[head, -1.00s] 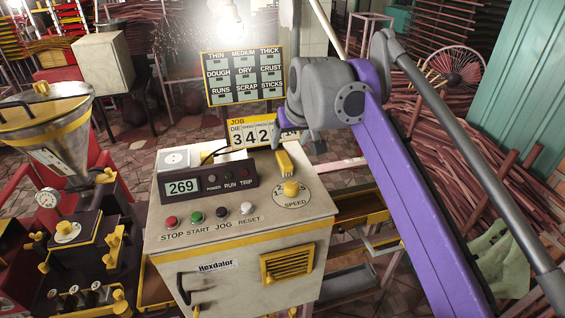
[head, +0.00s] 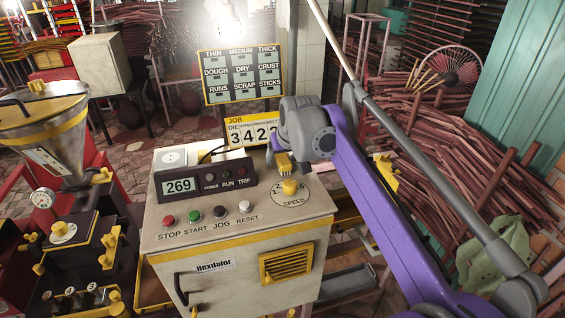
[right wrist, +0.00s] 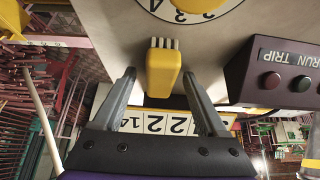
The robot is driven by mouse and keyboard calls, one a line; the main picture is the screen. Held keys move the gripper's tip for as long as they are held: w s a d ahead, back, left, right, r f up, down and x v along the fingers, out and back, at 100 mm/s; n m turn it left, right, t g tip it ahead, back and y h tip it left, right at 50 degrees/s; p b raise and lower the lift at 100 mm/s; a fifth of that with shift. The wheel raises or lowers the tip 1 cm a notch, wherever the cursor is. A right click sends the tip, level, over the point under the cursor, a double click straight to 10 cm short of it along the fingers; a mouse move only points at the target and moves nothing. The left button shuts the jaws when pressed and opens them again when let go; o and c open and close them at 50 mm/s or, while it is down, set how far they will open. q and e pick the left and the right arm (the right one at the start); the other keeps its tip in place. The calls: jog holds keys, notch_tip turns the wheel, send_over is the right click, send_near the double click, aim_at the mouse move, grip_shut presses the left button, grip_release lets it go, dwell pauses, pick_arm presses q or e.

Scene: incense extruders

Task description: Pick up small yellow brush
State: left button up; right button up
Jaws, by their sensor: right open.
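The small yellow brush (head: 284,162) lies on top of the beige control cabinet (head: 225,222), near its back edge and behind the yellow speed knob. In the right wrist view the brush (right wrist: 164,72) shows its pale bristles pointing toward the speed dial. My right gripper (right wrist: 158,75) is open, with one grey finger on each side of the brush's handle end. A gap shows between each finger and the brush, and I cannot tell the height of the fingertips over the cabinet top. In the head view my right wrist partly hides the gripper. My left gripper is not in view.
A black display box (head: 207,178) reading 269 stands left of the brush. The job number board (head: 250,132) stands just behind it. The yellow speed knob (head: 290,187) is close in front. A machine with a hopper (head: 45,130) stands at the left.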

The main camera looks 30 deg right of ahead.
aim_at(282, 157)
jog(key=shift+c, duration=0.2)
grip_shut()
jog(key=shift+r, duration=0.15)
notch_tip(282, 157, up, 10)
jog(key=shift+f+p, duration=0.1)
jog(key=shift+p, duration=0.75)
